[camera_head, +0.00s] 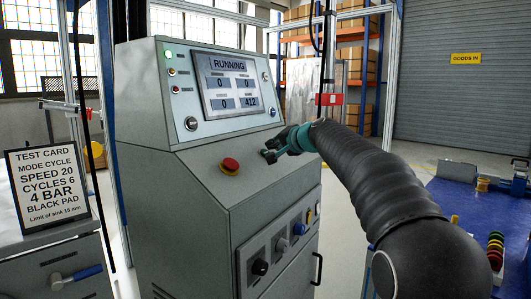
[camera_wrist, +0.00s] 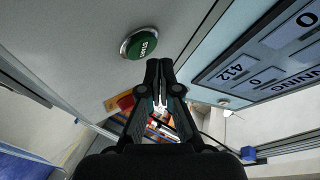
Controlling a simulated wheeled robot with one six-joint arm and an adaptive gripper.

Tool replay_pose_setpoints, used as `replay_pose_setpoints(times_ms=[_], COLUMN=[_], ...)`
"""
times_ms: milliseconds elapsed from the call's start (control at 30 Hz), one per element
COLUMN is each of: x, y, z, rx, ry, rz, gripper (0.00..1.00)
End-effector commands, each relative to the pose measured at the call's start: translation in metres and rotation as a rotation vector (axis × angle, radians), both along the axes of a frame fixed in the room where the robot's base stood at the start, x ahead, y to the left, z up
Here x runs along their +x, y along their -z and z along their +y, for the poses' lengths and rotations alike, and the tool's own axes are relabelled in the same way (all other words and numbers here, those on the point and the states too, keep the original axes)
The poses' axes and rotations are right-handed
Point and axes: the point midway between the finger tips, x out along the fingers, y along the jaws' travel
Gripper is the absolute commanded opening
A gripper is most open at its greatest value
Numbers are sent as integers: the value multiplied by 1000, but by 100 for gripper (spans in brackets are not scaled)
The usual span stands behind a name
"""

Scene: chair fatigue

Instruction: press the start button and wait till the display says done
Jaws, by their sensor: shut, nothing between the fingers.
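The green start button (camera_wrist: 140,43), lettered START in a metal ring, sits on the grey panel in the wrist view. My gripper (camera_wrist: 160,66) is shut and empty, its fingertips just beside the button in that picture; I cannot tell the gap in depth. In the head view my gripper (camera_head: 274,149) is over the sloping panel and hides the button or most of it. The display (camera_head: 231,82) reads RUNNING, with 412 in its lower right field and 0 in other fields. It also shows in the wrist view (camera_wrist: 262,58), partly cut off.
A red mushroom button (camera_head: 230,165) sits on the panel left of my gripper. The cabinet (camera_head: 165,200) has knobs below. A test card (camera_head: 48,187) stands at left. A blue table (camera_head: 460,215) with small parts is at right.

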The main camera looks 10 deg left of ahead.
Motion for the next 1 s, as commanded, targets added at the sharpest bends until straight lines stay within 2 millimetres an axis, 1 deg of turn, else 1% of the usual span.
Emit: replay_pose_setpoints(times_ms=[267,367,833,1000], x=[0,-1,-10,-12], y=[-1,-6,-39,-42], z=[-1,-3,-22,-25], rx=[0,0,-1,-1], ry=[1,1,1,1], rz=[0,0,-2,-1], gripper=[0,0,0,0])
